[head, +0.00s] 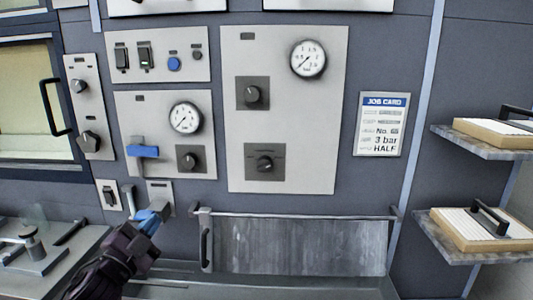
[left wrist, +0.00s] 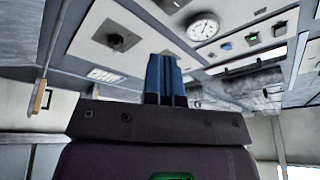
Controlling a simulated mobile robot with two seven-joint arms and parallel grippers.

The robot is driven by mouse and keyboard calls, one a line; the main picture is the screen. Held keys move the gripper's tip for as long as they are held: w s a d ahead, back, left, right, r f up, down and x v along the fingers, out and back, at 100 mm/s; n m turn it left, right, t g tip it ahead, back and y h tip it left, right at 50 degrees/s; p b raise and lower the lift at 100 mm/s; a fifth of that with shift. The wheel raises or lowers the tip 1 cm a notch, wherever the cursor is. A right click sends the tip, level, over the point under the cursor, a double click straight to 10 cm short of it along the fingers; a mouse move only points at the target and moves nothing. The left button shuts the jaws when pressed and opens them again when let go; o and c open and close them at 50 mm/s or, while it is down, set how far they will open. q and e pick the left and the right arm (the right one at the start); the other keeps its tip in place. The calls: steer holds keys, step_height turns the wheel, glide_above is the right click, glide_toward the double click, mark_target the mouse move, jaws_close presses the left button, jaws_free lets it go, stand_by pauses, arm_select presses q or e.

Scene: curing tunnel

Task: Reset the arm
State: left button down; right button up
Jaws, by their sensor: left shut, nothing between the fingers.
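My left gripper (head: 159,208) is at the lower left of the head view, its arm coming in from the bottom edge. Its two blue fingers are together with nothing between them. They appear in front of a small grey wall plate (head: 160,187); whether they touch it I cannot tell. In the left wrist view the shut blue fingers (left wrist: 164,70) point up, with the tilted control panels beyond them. My right gripper is in neither view.
Above the gripper is a panel with a blue lever (head: 143,152), a gauge (head: 186,117) and a knob (head: 190,159). A larger panel (head: 318,110), a job card (head: 381,124) and a grey hatch with a rail (head: 300,247) lie right. Shelves (head: 447,250) jut out far right.

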arm_select(q)
steer(key=s+a+f+n+g+y, duration=0.1)
steer(key=s+f+n+g+y, duration=0.2)
steer(key=s+f, duration=1.2)
steer(key=s+a+f+n+g+y, duration=0.1)
steer(key=s+f+n+g+y, duration=0.2)
steer(key=s+f+n+g, duration=0.3)
steer(key=s+f+n, duration=0.2)
steer(key=s+f, duration=0.2)
steer(key=f, duration=0.2)
steer(key=s+f+n, duration=0.2)
steer(key=s+f, duration=0.3)
steer(key=f, duration=0.2)
steer(key=shift+a+f, duration=0.3)
